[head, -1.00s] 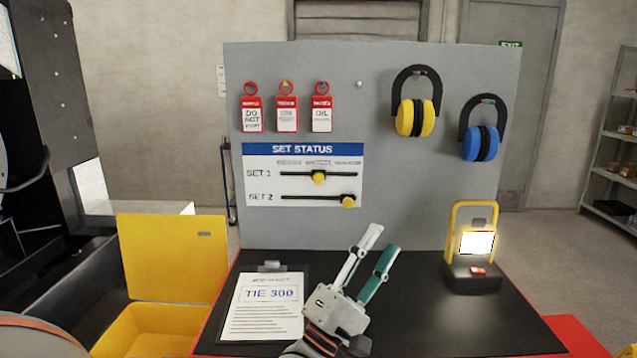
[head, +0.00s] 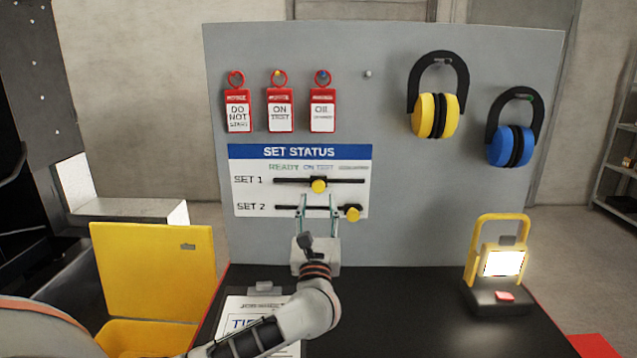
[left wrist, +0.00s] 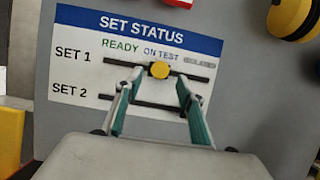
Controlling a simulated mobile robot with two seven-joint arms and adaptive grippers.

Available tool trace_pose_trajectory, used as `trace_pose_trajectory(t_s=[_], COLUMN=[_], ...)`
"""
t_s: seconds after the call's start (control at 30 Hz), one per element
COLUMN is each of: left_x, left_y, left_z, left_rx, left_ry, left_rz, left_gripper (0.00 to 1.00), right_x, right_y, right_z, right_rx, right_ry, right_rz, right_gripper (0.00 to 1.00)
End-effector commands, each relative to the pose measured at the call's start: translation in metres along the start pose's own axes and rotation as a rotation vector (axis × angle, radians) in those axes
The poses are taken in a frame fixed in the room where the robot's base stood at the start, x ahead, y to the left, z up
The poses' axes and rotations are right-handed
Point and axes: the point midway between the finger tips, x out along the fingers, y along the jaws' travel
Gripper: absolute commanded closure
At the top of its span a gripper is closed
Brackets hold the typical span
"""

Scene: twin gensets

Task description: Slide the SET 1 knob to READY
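The SET STATUS board (head: 245,185) hangs on the grey panel. The yellow SET 1 knob (head: 319,186) sits mid-rail, roughly below ON TEST and right of the READY label (head: 283,168). The yellow SET 2 knob (head: 353,214) is near its rail's right end; it is hidden in the left wrist view. My left gripper (head: 319,200) is open in front of the board, fingertips just below the SET 1 knob. In the left wrist view the SET 1 knob (left wrist: 159,70) shows between the spread fingertips (left wrist: 157,82); contact cannot be told. My right gripper is out of view.
Red tags (head: 280,108) and yellow and blue earmuffs (head: 435,115) hang above and right. A lit lamp (head: 500,265) stands on the black bench (head: 410,310). A clipboard (head: 235,310) lies under my left arm. A yellow box (head: 150,270) is at left.

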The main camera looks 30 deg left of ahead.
Motion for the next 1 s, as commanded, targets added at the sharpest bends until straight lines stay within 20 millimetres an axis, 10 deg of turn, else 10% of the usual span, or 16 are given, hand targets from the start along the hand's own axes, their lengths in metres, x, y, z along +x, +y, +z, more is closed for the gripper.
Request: trace_pose_trajectory(t_s=[0.4,0.8,1.0], left_x=[0.060,0.068,0.068], left_y=[0.001,0.000,0.000], left_z=[0.003,0.001,0.001], left_rx=[0.003,0.001,0.002], left_ry=[-0.004,-0.001,-0.001], left_rz=[0.001,0.000,0.000], left_gripper=[0.61,0.61,1.00], right_x=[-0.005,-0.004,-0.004], right_y=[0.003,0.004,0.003], right_z=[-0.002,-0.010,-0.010], right_rx=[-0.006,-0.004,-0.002], right_ry=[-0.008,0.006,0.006], right_rz=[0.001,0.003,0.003], right_gripper=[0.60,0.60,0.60])
